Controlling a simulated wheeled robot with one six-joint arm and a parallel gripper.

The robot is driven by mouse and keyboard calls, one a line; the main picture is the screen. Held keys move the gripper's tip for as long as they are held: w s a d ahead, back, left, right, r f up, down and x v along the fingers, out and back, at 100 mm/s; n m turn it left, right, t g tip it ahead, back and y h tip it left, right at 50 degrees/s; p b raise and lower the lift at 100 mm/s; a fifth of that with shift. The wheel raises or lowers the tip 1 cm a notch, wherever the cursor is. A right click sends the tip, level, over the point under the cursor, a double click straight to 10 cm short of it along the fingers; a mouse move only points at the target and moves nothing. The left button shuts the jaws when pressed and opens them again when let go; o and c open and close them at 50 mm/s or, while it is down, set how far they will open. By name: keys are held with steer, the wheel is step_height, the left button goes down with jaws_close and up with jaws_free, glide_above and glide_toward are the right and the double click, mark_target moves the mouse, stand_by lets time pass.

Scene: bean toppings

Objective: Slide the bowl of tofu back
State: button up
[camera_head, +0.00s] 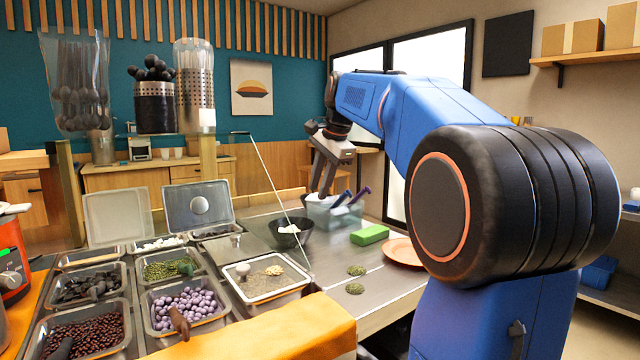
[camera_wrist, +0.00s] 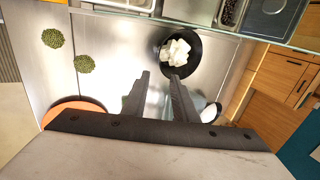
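The dark bowl (camera_head: 291,240) holding white tofu cubes (camera_head: 288,229) stands upright on the steel counter, left of the clear bin. In the wrist view the bowl (camera_wrist: 193,67) is just beyond my fingertips, with tofu cubes (camera_wrist: 178,50) inside. My gripper (camera_head: 321,192) points down beside the bowl, on its right in the head view. In the wrist view my gripper (camera_wrist: 160,76) shows a gap between its two fingers and nothing held. The right fingertip is close to the bowl's near rim; I cannot tell whether it touches.
A clear bin (camera_head: 336,213) with dark-handled utensils stands under my gripper's side. A green block (camera_head: 369,235), an orange plate (camera_head: 404,252) and two small green piles (camera_head: 356,270) lie on the counter. A glass panel (camera_head: 270,185) and topping trays (camera_head: 186,308) stand to the left.

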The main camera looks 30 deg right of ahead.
mark_target(306, 231)
steer(key=x, duration=1.6)
steer(key=shift+w+f, duration=0.2)
steer(key=shift+f, duration=0.15)
steer(key=shift+c, duration=0.6)
jaws_close()
